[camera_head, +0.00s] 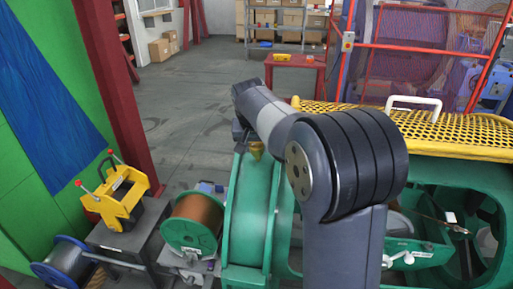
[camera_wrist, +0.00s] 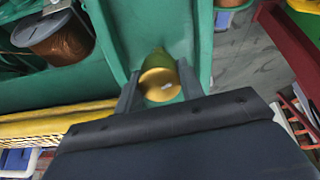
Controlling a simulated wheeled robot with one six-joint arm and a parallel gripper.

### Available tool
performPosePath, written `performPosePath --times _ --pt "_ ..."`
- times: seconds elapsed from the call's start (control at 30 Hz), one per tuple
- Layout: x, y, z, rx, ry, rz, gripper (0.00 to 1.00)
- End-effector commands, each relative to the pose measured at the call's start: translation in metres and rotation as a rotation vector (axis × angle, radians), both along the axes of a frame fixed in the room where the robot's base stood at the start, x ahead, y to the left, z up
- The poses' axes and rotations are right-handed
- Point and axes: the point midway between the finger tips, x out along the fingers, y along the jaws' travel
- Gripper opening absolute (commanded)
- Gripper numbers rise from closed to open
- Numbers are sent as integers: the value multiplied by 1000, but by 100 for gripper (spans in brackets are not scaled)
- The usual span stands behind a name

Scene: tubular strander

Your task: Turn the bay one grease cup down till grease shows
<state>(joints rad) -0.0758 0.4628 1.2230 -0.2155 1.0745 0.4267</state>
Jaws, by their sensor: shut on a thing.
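The grease cup (camera_wrist: 160,84) is a yellow brass-coloured round cup on the green housing (camera_wrist: 150,30). In the wrist view it sits between the two dark fingers of my gripper (camera_wrist: 158,88), which is shut on it. A small pale mark shows on the cup's face; I cannot tell whether it is grease. In the head view the cup (camera_head: 257,150) stands on top of the large green ring (camera_head: 250,205). My gripper is mostly hidden behind my arm there, beside the cup.
A copper wire spool (camera_head: 194,221) and a yellow clamp unit (camera_head: 118,197) stand left of the ring. A yellow mesh guard (camera_head: 450,130) with a white handle lies to the right. A red table (camera_head: 296,72) stands behind. Grey floor is open at the back left.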

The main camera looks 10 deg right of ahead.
Motion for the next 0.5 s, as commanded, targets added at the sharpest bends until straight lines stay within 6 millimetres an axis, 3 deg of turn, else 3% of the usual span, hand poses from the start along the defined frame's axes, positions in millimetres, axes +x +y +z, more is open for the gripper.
performPosePath --times 0.5 --pt "0 0 0 155 -65 -376 14"
